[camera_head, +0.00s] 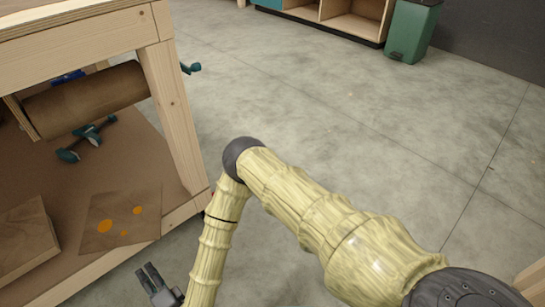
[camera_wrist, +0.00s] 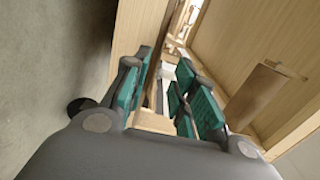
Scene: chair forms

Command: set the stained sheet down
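The stained sheet (camera_head: 120,205) is a thin brown square with several orange blots. In the head view it lies on the lower shelf (camera_head: 100,170) of the wooden workbench, near the front leg. My gripper (camera_head: 150,275) is low at the bottom of the head view, in front of the shelf and apart from the sheet. In the wrist view the teal-padded fingers (camera_wrist: 160,95) stand apart with nothing seen gripped between them. I cannot make out the sheet in the wrist view.
A wooden board (camera_head: 28,240) lies left of the sheet. A brown roll (camera_head: 85,98) and a teal clamp (camera_head: 88,140) are farther back under the workbench (camera_head: 90,38). A green bin (camera_head: 411,30) stands far off. The grey floor (camera_head: 330,100) is clear.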

